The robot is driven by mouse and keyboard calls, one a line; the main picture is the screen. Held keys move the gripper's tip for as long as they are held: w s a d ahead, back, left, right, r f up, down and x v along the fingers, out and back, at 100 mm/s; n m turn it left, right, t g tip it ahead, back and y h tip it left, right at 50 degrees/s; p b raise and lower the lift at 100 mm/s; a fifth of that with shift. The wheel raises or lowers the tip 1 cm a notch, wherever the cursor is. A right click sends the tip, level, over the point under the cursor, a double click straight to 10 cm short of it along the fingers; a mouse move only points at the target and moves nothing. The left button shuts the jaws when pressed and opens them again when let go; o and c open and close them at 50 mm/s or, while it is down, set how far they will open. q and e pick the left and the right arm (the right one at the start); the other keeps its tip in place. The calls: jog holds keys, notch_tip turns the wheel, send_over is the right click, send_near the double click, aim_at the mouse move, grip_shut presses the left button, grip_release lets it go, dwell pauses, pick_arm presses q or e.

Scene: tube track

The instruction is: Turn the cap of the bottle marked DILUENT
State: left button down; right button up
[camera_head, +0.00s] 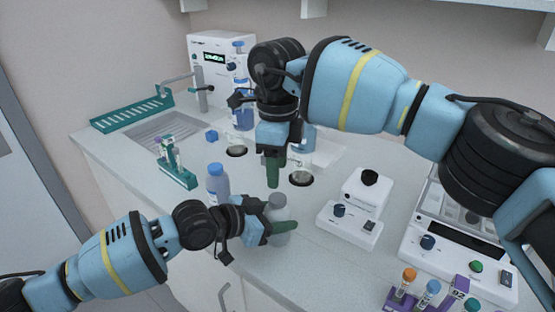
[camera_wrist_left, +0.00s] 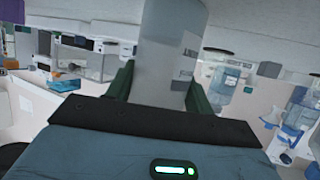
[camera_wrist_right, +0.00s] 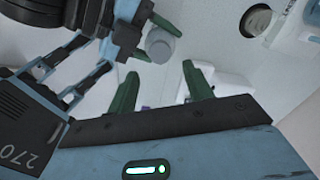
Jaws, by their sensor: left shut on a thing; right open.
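A grey-capped bottle (camera_head: 279,212) stands near the front of the counter. My left gripper (camera_head: 283,232) is shut around its body from the side. In the left wrist view the bottle (camera_wrist_left: 170,55) is pale, with a label whose print I cannot read surely, and it sits between the green fingers. My right gripper (camera_head: 273,184) points down, a little behind the bottle in the head view, and holds nothing. In the right wrist view the right gripper (camera_wrist_right: 160,84) has its fingers apart, and the bottle's grey cap (camera_wrist_right: 160,44) shows beyond them, apart from both.
A blue-capped bottle (camera_head: 217,183) stands just left of the held one. A teal tube rack (camera_head: 178,176), a small white device (camera_head: 350,222) with knobs and a purple rack (camera_head: 402,298) are nearby. Glassware and a dispenser stand behind my right arm.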

aim_at(278, 198)
jog(key=shift+f, duration=3.6)
jog(key=c, duration=1)
jog(key=o, duration=1.2)
jog(key=shift+c, duration=0.2)
jog(key=shift+r, duration=0.15)
notch_tip(278, 198, up, 12)
pick_arm(q)
jog(key=shift+c, duration=2.4)
grip_release()
